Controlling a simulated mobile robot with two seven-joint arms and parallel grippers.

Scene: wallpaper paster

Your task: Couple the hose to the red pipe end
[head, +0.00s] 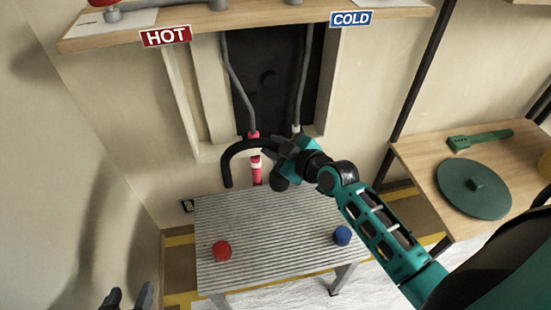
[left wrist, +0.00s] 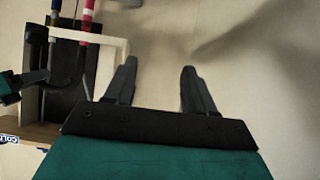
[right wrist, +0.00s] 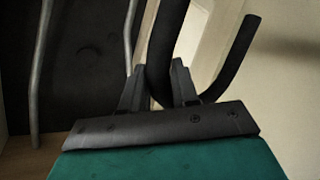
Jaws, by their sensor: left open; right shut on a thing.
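The black hose (head: 237,150) is a bent tube that also shows in the right wrist view (right wrist: 238,55). My right gripper (head: 285,152) is shut on it; in the right wrist view the hose passes between the fingers (right wrist: 158,80). The hose arches left from that gripper, and its free end points down, left of the red pipe end (head: 256,172) and apart from it. The pipe end is red with a white band and hangs below the wall recess; red pipe also shows in the left wrist view (left wrist: 87,22). My left gripper (head: 130,298) is open and empty at the bottom left.
A ribbed grey bench (head: 270,222) below carries a red knob (head: 221,250) and a blue knob (head: 342,235). A shelf (head: 240,20) with a HOT sign (head: 165,36) and a COLD sign (head: 351,18) is above. A wooden side table (head: 425,160) stands at right.

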